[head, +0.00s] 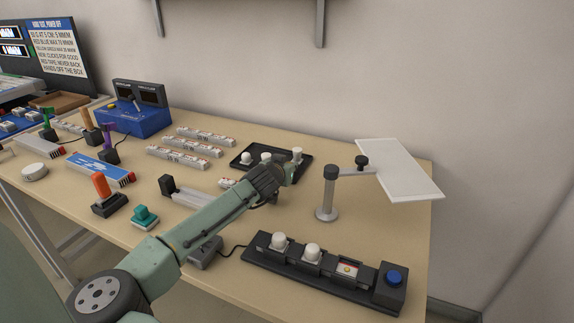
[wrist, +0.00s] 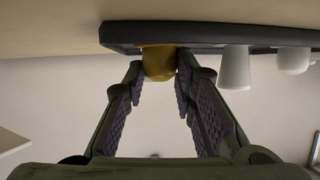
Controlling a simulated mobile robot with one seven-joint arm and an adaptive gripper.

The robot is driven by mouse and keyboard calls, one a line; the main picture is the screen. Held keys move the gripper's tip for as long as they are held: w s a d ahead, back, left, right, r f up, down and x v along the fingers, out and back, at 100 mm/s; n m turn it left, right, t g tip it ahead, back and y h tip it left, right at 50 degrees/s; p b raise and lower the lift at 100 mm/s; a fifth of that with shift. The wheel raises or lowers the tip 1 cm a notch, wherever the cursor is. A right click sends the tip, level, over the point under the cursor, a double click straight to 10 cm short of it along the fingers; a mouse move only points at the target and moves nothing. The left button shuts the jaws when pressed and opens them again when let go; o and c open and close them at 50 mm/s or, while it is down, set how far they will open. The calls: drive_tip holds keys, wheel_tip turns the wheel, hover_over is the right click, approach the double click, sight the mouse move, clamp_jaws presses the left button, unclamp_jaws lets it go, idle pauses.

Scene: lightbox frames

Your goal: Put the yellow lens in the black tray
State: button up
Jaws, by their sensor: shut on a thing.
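The yellow lens (wrist: 158,63) sits between the two fingertips of my gripper (wrist: 159,80) in the wrist view, with both fingers closed against its sides. It is right at the black tray (wrist: 118,36), whose rim shows just beyond it; I cannot tell whether it touches the tray. In the head view, my gripper (head: 284,172) reaches over the right part of the black tray (head: 250,171). Two white lenses (wrist: 236,68) stand beside the yellow one in the wrist view.
A lamp stand (head: 327,198) with a white panel (head: 400,172) stands right of the tray. A black console (head: 320,275) with two white domes, an uncovered socket (head: 347,269) and a blue button (head: 394,277) lies in front. White strips (head: 185,157) lie to the left.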

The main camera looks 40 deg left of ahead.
drive_tip(key=shift+f, duration=0.2)
drive_tip(key=o, duration=0.9)
drive_tip(key=shift+c, duration=0.2)
drive_tip(key=shift+r, duration=0.2)
drive_tip(key=shift+s+d, duration=0.1)
drive_tip(key=shift+s, duration=0.2)
drive_tip(key=b+v, duration=0.3)
drive_tip(key=v, duration=0.8)
drive_tip(key=shift+s+d+r, duration=0.1)
drive_tip(key=shift+d+r, duration=0.05)
drive_tip(key=shift+r, duration=0.1)
